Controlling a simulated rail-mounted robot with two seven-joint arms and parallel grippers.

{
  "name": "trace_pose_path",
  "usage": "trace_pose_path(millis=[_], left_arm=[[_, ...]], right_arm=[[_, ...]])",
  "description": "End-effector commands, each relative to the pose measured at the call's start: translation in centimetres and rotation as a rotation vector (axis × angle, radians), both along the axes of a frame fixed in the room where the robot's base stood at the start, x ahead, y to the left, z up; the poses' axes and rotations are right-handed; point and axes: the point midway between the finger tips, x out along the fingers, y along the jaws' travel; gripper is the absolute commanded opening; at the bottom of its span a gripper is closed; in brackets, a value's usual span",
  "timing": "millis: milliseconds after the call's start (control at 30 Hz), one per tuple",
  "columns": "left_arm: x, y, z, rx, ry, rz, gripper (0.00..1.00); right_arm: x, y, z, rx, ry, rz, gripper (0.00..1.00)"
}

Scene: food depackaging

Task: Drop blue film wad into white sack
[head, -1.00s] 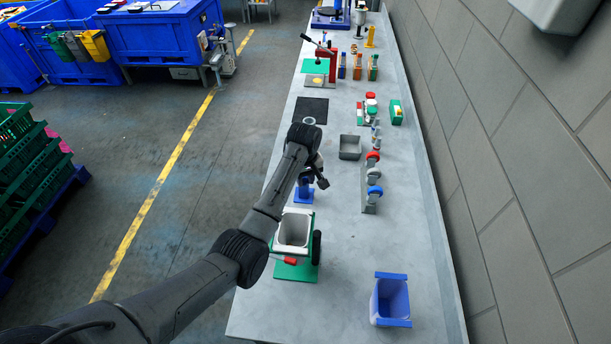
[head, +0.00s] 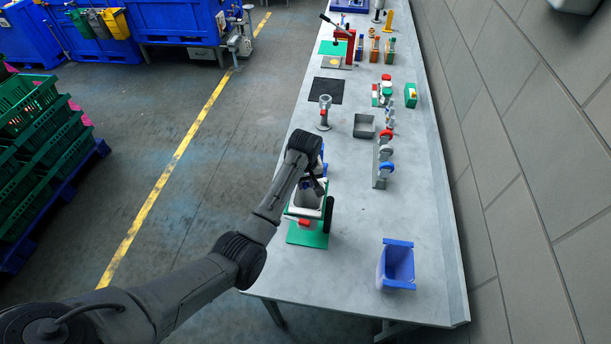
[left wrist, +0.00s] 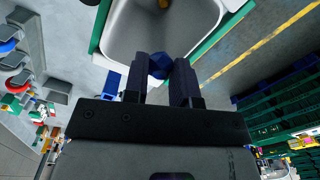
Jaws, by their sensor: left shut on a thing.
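The blue film wad (left wrist: 160,65) is a small dark blue lump between the fingertips of my left gripper (left wrist: 160,74), which is shut on it. In the head view my left gripper (head: 318,184) is over the white sack (head: 306,199), and the wad cannot be made out there. The sack is pale, open-topped and grey inside, held in a green stand (head: 307,236). In the left wrist view the wad shows against the sack's open mouth (left wrist: 128,38); its height above the rim is hard to tell. My right gripper is out of view.
A black roller (head: 328,214) and a red part (head: 305,223) flank the sack. A grey tray (head: 364,126) and a silver red-banded tool (head: 324,113) stand farther back.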

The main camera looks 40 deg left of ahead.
Motion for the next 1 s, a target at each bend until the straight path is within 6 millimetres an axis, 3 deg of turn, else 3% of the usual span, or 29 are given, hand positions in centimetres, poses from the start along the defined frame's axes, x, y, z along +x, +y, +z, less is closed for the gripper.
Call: trace_pose_path(millis=[200, 600, 633, 900, 1000], left_arm=[[0.0, 0.0, -1.3, -0.001, 0.001, 0.000, 0.03], [0.0, 0.0, -1.7, 0.000, 0.000, 0.000, 0.03], [0.0, 0.0, -1.7, 0.000, 0.000, 0.000, 0.27], [0.0, 0.0, -1.7, 0.000, 0.000, 0.000, 0.53], [0.0, 0.0, -1.7, 0.000, 0.000, 0.000, 0.55]], right_arm=[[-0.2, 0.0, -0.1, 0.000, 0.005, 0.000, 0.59], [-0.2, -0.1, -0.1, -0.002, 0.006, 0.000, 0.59], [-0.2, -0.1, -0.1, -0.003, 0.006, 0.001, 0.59], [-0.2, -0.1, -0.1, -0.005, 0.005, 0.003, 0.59], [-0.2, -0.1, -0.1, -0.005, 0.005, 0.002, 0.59]])
